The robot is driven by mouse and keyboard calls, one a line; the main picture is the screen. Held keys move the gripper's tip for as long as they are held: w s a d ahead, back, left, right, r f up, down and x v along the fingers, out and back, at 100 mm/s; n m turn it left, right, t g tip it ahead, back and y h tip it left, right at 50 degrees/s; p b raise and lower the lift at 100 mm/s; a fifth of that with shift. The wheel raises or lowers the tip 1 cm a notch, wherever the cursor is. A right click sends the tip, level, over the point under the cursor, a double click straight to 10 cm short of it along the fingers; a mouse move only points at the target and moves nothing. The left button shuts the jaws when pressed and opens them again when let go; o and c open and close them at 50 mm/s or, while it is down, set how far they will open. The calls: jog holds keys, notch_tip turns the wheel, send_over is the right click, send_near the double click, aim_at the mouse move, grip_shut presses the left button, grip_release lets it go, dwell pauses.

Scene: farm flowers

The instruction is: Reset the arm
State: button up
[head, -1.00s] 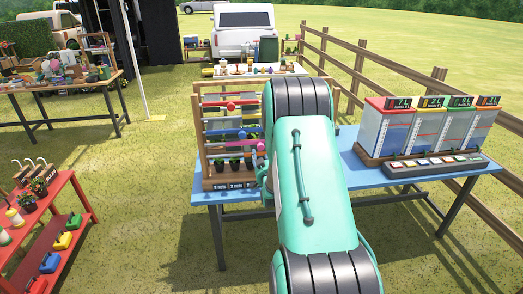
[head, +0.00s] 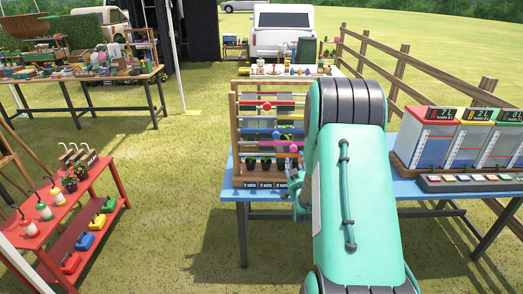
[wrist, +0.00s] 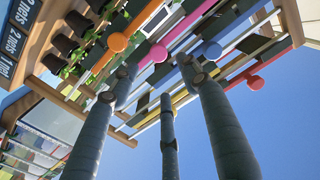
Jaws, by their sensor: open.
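My gripper (wrist: 163,82) is open, with its three dark fingers spread and nothing between them in the wrist view. Beyond the fingers is a wooden rack (wrist: 48,95) with coloured rods, round knobs and small potted plants. I cannot tell whether the fingers touch it. In the head view my teal arm reaches forward over the blue table (head: 228,192), beside the same rack (head: 236,150). There the gripper is mostly hidden by the arm.
Tanks with coloured lids (head: 428,142) and a button panel (head: 470,182) stand on the blue table's right side. A red shelf (head: 112,200) with bottles and plants is at the left. A wooden fence (head: 400,70) runs behind. Grass is open between the tables.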

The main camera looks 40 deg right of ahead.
jog(key=w+a+r+n+y, duration=0.25)
jog(key=w+a+r, duration=0.2)
jog(key=a, duration=0.55)
jog(key=w+a+r+n+y, duration=0.1)
jog(key=w+a+r+y, duration=0.25)
jog(key=a+r, duration=0.45)
jog(key=s+a+r+n+g+y, duration=0.1)
jog(key=s+a+r+g+y, duration=0.1)
jog(key=a, duration=1.2)
jog(key=s+a+r+n+g+y, duration=0.2)
jog(key=s+a+r+y, duration=0.1)
jog(key=s+a, duration=0.9)
jog(key=s+a+n+g+y, duration=0.1)
jog(key=s+a+n+g, duration=0.1)
jog(key=s+a, duration=1)
jog(key=s+g, duration=0.1)
jog(key=s, duration=0.3)
jog(key=shift+a+y, duration=0.35)
jog(key=shift+y, duration=0.05)
